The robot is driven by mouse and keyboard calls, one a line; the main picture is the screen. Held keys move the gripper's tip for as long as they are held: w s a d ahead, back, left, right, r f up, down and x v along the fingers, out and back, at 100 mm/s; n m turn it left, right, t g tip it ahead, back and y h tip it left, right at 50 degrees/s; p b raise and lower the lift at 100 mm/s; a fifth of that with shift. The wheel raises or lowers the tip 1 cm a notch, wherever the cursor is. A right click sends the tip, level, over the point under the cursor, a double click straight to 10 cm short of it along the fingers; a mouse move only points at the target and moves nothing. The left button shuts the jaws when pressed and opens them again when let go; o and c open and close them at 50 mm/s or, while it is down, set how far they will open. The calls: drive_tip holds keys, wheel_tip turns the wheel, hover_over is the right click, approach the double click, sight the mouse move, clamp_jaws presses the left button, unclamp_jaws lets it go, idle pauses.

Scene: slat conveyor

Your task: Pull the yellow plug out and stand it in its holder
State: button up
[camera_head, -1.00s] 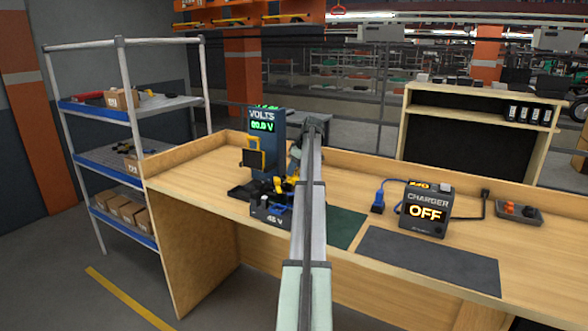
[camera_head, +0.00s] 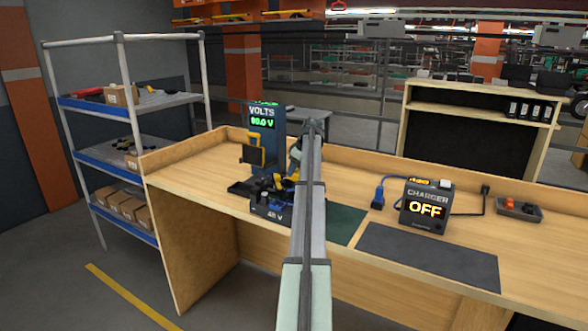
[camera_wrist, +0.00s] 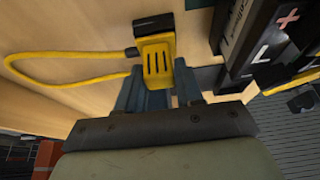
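The yellow plug (camera_wrist: 157,62), a slotted yellow body with a black end and a looping yellow cable (camera_wrist: 60,83), shows in the wrist view. My gripper (camera_wrist: 162,88) has its dark blue-grey fingers on either side of the plug, seemingly closed on its lower part. In the head view my gripper is mostly hidden behind my arm, with yellow showing beside it (camera_head: 289,185). A dark box (camera_head: 271,207) marked 48 V stands just in front. Behind it a dark panel (camera_head: 265,145) has a green VOLTS display. I cannot make out which part is the plug's holder.
To the right are a dark mat (camera_head: 430,258), a charger (camera_head: 427,208) reading OFF with a blue connector (camera_head: 378,198), and a small tray (camera_head: 519,211).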

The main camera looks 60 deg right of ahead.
drive_tip(key=o, duration=0.5)
drive_tip(key=shift+r, duration=0.15)
drive_tip(key=v, duration=1.3)
drive_tip(key=shift+s+r, duration=0.15)
drive_tip(key=shift+r, duration=0.15)
